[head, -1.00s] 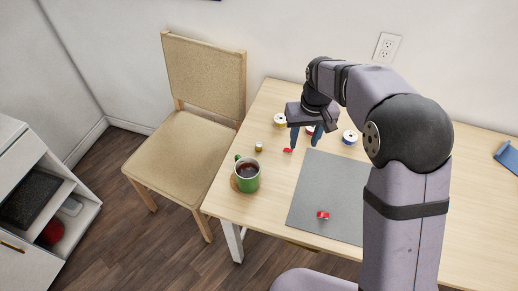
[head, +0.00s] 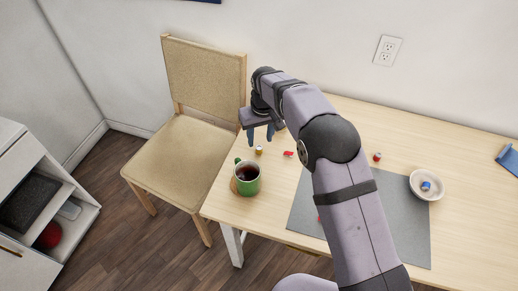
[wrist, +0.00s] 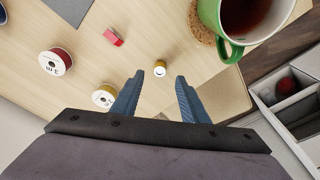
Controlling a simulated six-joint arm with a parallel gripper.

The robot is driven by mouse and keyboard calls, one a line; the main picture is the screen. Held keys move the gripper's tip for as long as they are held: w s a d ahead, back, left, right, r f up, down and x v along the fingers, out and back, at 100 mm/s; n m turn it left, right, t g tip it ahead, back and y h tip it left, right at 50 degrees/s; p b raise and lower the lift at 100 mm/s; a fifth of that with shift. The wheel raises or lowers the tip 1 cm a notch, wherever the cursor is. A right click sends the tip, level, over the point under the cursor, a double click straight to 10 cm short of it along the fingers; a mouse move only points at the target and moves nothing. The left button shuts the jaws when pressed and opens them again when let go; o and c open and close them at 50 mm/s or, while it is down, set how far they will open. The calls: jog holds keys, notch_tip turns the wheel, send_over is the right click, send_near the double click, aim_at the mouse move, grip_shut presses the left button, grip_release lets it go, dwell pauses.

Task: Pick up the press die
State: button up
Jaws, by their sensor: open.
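A small brass-coloured cylinder with a pale round top, which looks like the press die (head: 258,150), stands on the table near the left edge, behind the green mug. In the wrist view the press die (wrist: 160,69) shows just beyond the gap between my fingertips, close to centred. My gripper (head: 260,140) is open and empty, with its blue fingers pointing down above and a little behind the die. The open fingers also show in the wrist view (wrist: 160,76). They do not touch the die.
A green mug (head: 247,181) of dark drink stands on a coaster close to the die. A small red piece (head: 288,153) lies to its right. Thread spools (wrist: 57,62) lie nearby. A grey mat (head: 405,226) and a white bowl (head: 416,190) are further right.

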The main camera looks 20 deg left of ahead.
aim_at(259, 148)
jog(key=shift+w+a+f+p, duration=0.2)
jog(key=shift+f+p, duration=0.3)
jog(key=shift+f, duration=0.8)
jog(key=shift+w+a+f+p, duration=0.15)
jog(key=shift+f+p, duration=0.3)
jog(key=shift+f, duration=0.8)
jog(key=shift+d, duration=0.1)
grip_shut()
